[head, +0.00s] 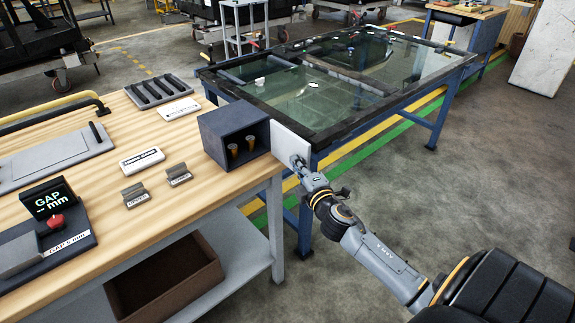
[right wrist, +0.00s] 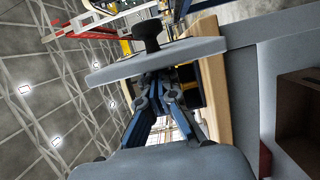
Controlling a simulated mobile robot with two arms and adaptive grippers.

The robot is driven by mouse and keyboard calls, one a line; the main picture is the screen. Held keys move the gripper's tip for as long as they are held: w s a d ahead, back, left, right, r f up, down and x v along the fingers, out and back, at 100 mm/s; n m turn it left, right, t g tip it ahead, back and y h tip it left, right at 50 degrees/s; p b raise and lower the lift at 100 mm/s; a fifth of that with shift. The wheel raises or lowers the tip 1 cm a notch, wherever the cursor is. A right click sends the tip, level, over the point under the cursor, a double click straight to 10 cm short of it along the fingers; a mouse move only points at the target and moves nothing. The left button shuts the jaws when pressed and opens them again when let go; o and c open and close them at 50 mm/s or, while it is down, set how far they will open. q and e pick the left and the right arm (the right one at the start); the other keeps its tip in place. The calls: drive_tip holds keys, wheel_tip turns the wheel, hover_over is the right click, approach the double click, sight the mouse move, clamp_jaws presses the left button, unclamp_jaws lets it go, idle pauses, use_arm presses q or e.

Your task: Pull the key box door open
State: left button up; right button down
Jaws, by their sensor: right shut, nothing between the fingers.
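The key box (head: 226,124) is a dark box standing near the right end of the wooden workbench. Its front is open, and two brass-coloured pieces (head: 234,152) show inside. Its pale grey door (head: 288,138) stands swung out at the box's right side. My right gripper (head: 298,161) is at the door's lower outer part, shut and empty. In the right wrist view the door (right wrist: 120,67) crosses above the closed fingers (right wrist: 158,92), with its black knob (right wrist: 148,30) on the side away from them. Whether the fingers touch the door I cannot tell. My left gripper is out of view.
Two small metal blocks (head: 134,196), a white label plate (head: 142,160) and a slotted dark tray (head: 158,91) lie on the bench (head: 110,130). A glass-topped table (head: 345,130) stands behind the door. Open floor lies to the right.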

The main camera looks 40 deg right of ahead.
sight(307, 160)
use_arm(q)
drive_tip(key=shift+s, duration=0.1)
use_arm(e)
drive_tip(key=shift+s+d, duration=0.1)
drive_tip(key=shift+d, duration=1.6)
